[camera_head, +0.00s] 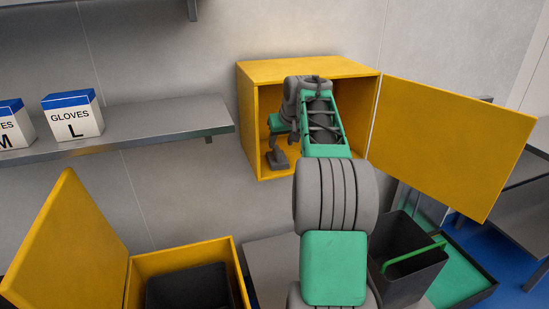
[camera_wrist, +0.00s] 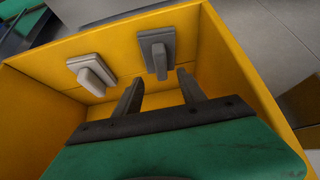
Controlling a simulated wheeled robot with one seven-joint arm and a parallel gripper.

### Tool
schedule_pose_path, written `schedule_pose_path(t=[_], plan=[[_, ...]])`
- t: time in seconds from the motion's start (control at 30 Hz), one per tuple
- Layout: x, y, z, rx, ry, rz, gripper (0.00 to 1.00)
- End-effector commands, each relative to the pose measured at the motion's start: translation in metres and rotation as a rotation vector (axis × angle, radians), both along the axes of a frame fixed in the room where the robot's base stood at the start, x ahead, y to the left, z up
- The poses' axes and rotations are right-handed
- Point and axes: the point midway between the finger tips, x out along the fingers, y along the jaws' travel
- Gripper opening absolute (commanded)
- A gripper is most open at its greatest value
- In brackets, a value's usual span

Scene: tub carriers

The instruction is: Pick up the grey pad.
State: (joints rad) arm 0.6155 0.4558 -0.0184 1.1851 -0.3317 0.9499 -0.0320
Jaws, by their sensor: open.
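The grey pad (camera_wrist: 167,40) is a square plate with an upright bar grip, on the floor of a yellow cabinet (camera_head: 308,69). In the wrist view it lies just beyond my gripper (camera_wrist: 160,76). The two fingers are open and empty, and the grip's end is roughly in line with the gap between them, apart from both. A paler, whitish pad (camera_wrist: 91,70) of the same shape sits to its left. In the head view my arm reaches into the cabinet and hides much of it; a grey pad shape (camera_head: 278,160) shows low at the front left.
The cabinet's yellow door (camera_head: 450,140) stands open to the right. The cabinet walls are close around my gripper. A shelf (camera_head: 170,125) with glove boxes (camera_head: 73,115) is at left. Below are an open yellow box (camera_head: 180,254) and a dark tub with a green handle (camera_head: 405,283).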

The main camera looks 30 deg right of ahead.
Motion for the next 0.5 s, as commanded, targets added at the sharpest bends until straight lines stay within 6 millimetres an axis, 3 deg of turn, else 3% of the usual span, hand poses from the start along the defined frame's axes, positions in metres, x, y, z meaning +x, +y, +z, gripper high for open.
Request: schedule_pose_path(t=[0.23,0.5], plan=[[0.022,-0.001,-0.035,0.002,0.003,0.001,0.48],[0.025,0.000,-0.039,0.001,0.001,0.003,0.44]])
